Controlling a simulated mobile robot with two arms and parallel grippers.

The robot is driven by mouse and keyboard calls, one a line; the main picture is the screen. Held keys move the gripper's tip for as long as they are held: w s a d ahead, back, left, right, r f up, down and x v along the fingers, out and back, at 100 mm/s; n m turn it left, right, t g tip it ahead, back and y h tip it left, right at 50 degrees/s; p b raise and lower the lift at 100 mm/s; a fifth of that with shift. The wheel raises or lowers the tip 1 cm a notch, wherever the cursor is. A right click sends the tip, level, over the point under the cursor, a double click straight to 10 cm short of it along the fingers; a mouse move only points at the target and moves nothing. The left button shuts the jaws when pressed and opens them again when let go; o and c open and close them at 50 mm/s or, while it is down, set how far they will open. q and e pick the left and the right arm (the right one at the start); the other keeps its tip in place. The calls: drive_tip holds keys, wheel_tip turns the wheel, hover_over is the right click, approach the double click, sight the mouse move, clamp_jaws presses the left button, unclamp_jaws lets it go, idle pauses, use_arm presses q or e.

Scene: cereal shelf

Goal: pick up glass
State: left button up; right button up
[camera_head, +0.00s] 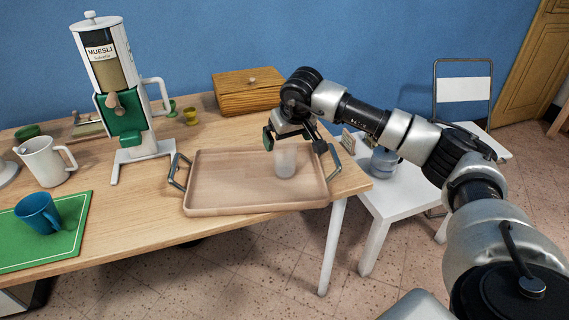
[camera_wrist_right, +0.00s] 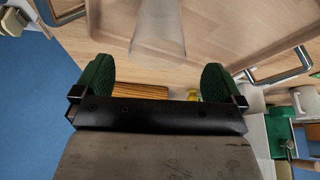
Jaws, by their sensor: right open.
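A clear, frosted-looking glass (camera_head: 285,161) stands upright on the right part of a wooden tray (camera_head: 231,205). My right gripper (camera_head: 292,138) is just above and behind the glass, with its fingers apart. In the right wrist view the two green-padded fingers (camera_wrist_right: 152,85) are spread and empty, and the glass (camera_wrist_right: 158,30) lies beyond their tips, near the top of the picture. The gap between the fingers lines up roughly with the glass. My left gripper does not show in either view.
The tray has raised edges and metal handles (camera_head: 179,171). A muesli dispenser (camera_head: 118,95) stands to its left and a wooden box (camera_head: 246,92) behind it. A white jug (camera_head: 45,162) and a blue mug (camera_head: 38,212) on a green mat (camera_head: 75,238) are at far left.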

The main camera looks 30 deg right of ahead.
sight(284, 150)
drive_tip(key=x, duration=0.7)
drive_tip(key=shift+w+d+r, duration=0.1)
drive_tip(key=shift+w+d, duration=0.05)
drive_tip(key=c, duration=0.9)
drive_tip(key=shift+r, duration=0.1)
drive_tip(key=shift+c, duration=0.7)
drive_tip(key=shift+r, duration=0.15)
